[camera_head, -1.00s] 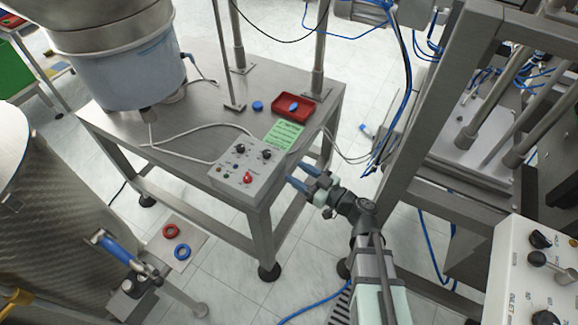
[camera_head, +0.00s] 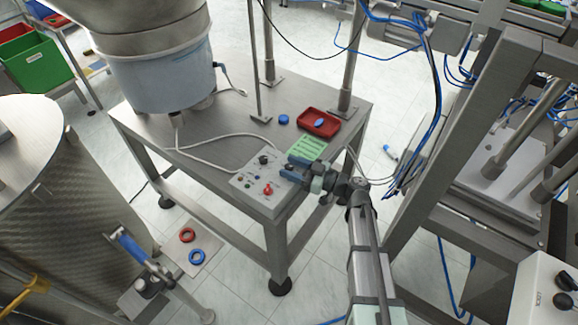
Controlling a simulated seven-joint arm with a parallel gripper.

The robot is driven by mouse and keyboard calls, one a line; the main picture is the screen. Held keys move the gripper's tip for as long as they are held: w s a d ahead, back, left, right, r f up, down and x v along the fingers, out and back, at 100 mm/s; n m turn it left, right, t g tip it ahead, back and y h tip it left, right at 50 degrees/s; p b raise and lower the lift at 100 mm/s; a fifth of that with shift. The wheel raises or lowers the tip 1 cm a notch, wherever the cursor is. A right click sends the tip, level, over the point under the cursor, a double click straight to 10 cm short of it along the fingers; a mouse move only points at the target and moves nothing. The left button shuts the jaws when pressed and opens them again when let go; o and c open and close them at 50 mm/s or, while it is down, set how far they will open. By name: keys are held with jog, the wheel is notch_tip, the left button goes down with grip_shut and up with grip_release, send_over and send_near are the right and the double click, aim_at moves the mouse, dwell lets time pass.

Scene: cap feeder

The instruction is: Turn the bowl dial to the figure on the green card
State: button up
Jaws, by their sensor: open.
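The grey control box (camera_head: 252,184) sits at the near corner of the steel table. A black dial (camera_head: 264,160) is on its upper face, and a red knob (camera_head: 267,189) is nearer its front edge. The green card (camera_head: 307,147) lies just behind the box; its writing is too small to read. My gripper (camera_head: 288,169) is open, with its blue fingers over the right end of the box. They hide that part of the box, including any second dial there. I cannot tell whether the fingers touch anything.
A red tray (camera_head: 318,123) with a blue cap and another blue cap (camera_head: 283,119) lie behind the card. A large bowl feeder (camera_head: 160,75) stands at the table's left. Steel posts (camera_head: 256,65) rise behind. A machine frame (camera_head: 440,130) stands close on the right.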

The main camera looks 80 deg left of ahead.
jog(key=shift+s+a, duration=0.4)
jog(key=shift+s, duration=0.1)
jog(key=shift+c, duration=0.3)
jog(key=c, duration=0.9)
jog(key=shift+o, duration=0.2)
jog(key=shift+s+d+r+m+t+y, duration=0.1)
jog(key=shift+d+m+t+y, duration=0.1)
jog(key=shift+m+t+y, duration=0.55)
jog(key=shift+a+m+t+y, duration=0.15)
jog(key=shift+m+t+y, duration=0.6)
jog(key=shift+t+y, duration=0.15)
jog(key=o, duration=0.9)
